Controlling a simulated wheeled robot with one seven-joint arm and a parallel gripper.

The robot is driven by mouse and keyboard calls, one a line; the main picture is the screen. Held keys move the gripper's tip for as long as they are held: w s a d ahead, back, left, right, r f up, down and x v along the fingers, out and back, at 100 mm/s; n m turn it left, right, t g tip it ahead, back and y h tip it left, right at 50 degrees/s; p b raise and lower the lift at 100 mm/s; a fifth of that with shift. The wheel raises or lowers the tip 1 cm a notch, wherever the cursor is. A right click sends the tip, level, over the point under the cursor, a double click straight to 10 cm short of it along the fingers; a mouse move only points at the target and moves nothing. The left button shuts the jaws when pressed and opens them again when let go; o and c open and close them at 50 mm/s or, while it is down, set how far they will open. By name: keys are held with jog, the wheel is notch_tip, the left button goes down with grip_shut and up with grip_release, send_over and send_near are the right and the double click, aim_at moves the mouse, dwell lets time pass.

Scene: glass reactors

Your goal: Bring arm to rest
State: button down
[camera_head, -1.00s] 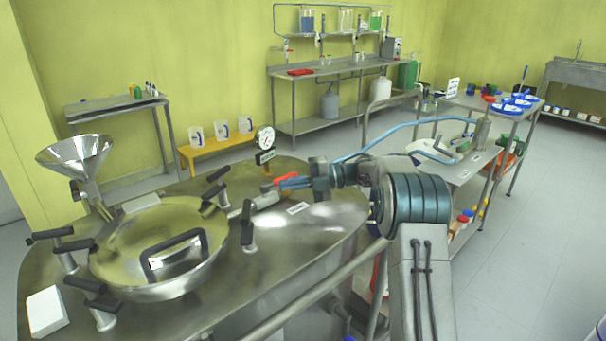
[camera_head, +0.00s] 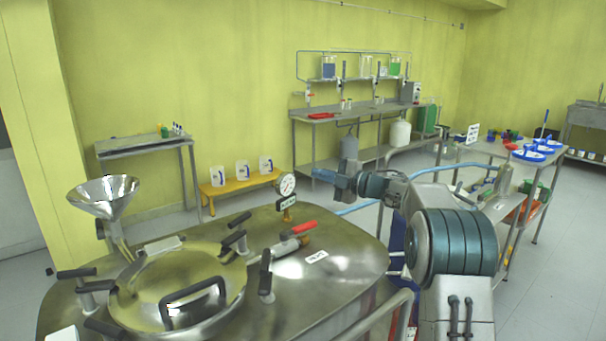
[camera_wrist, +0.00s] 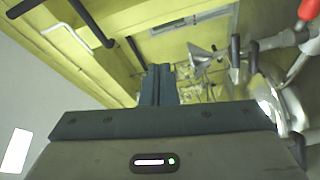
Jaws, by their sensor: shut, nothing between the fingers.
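My arm reaches left from the right side of the head view, above the back edge of the steel reactor lid (camera_head: 340,262). My gripper (camera_head: 318,175) is raised clear of the lid and points left, near the round pressure gauge (camera_head: 286,184). In the wrist view its two fingers (camera_wrist: 158,75) lie together, with nothing held. The red-handled valve (camera_head: 300,227) sits on the lid below and apart from the gripper; its red handle also shows at the right of the wrist view (camera_wrist: 299,66).
A steel funnel (camera_head: 104,192) and a domed hatch (camera_head: 180,285) with black clamp handles stand on the reactor's left. A metal rail (camera_head: 385,315) runs beside my arm. A yellow bench (camera_head: 240,181) and a trolley (camera_head: 480,205) stand behind. The air around the gripper looks free.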

jog(key=s+d+r+m+t+h+p, duration=0.25)
jog(key=d+r+m+t+h, duration=0.5)
jog(key=m, duration=0.45)
jog(key=s+d+f+m+g+h+p, duration=0.1)
jog(key=s+d+f+m+g+h, duration=0.2)
jog(key=s+m+h, duration=0.6)
jog(key=s+f+m+g+p, duration=0.1)
jog(key=s+f+m+g, duration=0.2)
jog(key=s, duration=1.4)
jog(key=s+a+f+m+g+y+p, duration=0.1)
jog(key=s+f+m+g, duration=0.2)
jog(key=s+f+g, duration=0.5)
jog(key=s+f, duration=0.3)
jog(key=s, duration=0.7)
jog(key=shift+s+a+p, duration=0.15)
jog(key=shift+s+p, duration=0.2)
jog(key=shift+p, duration=0.05)
jog(key=c, duration=2.1)
grip_release()
jog(key=shift+c, duration=0.2)
